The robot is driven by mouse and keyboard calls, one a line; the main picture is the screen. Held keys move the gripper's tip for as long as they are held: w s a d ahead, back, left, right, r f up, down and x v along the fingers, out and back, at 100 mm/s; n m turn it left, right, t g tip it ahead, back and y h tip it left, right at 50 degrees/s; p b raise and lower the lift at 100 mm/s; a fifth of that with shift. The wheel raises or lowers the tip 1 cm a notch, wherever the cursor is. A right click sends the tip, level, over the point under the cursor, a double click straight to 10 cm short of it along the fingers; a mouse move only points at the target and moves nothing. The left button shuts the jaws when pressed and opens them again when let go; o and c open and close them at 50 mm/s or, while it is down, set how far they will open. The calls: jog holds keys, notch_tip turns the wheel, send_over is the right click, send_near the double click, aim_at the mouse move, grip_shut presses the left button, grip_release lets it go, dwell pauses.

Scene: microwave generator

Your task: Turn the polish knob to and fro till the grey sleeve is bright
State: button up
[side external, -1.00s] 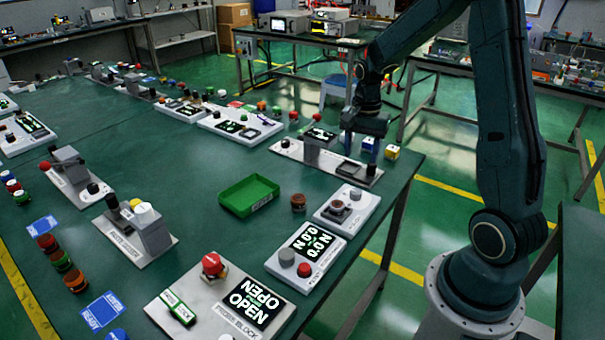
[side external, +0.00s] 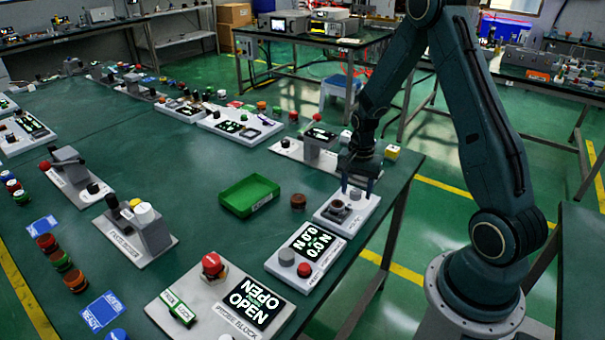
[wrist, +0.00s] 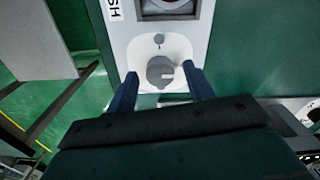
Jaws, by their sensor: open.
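The polish unit is a white panel (side external: 325,217), also in the wrist view (wrist: 120,37), where the letters "SH" show. My gripper (wrist: 160,74) is open, with one blue finger on each side of the knob and gaps on both sides. In the side view my gripper (side external: 356,187) points down over the panel's far end; it partly hides the knob, and finger height is unclear. A round sleeve (side external: 337,205) sits in the panel's dark square recess; in the wrist view only its edge shows, colour unclear.
A press-like unit (side external: 318,148) stands behind my gripper. A brown round part (side external: 298,201) and a green tray (side external: 235,207) lie to the left. The table edge is close on the right.

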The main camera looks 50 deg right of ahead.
jog(key=shift+f, duration=0.1)
jog(key=c, duration=1)
jog(key=shift+n, duration=0.5)
jog(key=n, duration=1.2)
jog(key=o, duration=1)
